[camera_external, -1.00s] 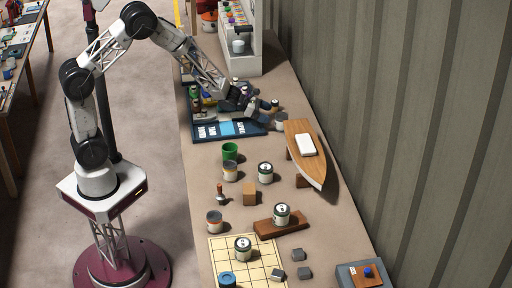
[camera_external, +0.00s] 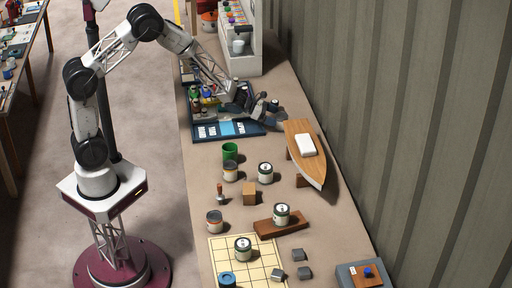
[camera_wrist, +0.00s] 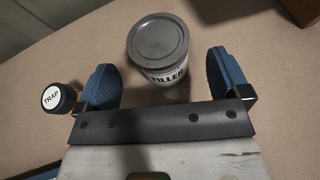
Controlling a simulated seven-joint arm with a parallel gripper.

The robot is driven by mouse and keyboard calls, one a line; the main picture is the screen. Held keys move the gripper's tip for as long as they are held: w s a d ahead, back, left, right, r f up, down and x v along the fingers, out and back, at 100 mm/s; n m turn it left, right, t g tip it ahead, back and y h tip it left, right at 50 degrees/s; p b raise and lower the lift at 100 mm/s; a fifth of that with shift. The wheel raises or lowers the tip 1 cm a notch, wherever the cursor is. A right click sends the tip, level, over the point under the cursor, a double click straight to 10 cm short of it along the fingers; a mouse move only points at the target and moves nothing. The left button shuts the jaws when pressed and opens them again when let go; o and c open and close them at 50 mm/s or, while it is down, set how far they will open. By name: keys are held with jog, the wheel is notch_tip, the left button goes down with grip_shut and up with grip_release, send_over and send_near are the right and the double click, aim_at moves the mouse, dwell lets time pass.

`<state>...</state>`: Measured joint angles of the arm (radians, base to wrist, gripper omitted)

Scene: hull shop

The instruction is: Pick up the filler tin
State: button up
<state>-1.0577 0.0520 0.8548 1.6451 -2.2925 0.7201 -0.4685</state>
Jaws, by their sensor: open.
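The filler tin (camera_wrist: 158,42) is a pale tin with a grey lid and the word FILLER on its side, standing upright in the wrist view. My gripper (camera_wrist: 161,66) is open, with one blue finger on each side of the tin's near part; the tin reaches past the fingertips.
A small jar marked TRAP (camera_wrist: 58,98) stands just outside my left finger. The wooden boat hull (camera_external: 302,143) is close by at the right. The blue tray (camera_external: 205,131) lies at the left. Several other tins stand nearer the front.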

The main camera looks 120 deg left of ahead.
aim_at(280, 115)
jog(key=shift+x, duration=2.25)
jog(key=shift+d, duration=0.1)
jog(key=c, duration=1.3)
jog(key=shift+o, duration=0.2)
jog(key=shift+r, duration=0.15)
jog(key=shift+r, duration=1.55)
jog(key=shift+s+d+r, duration=0.15)
jog(key=shift+s+d, duration=0.1)
jog(key=s+d, duration=0.3)
jog(key=d, duration=0.1)
jog(key=s+d+r, duration=0.1)
jog(key=s+d, duration=0.2)
jog(key=d, duration=0.1)
jog(key=s+d, duration=0.3)
jog(key=d, duration=0.1)
jog(key=shift+s+r, duration=0.15)
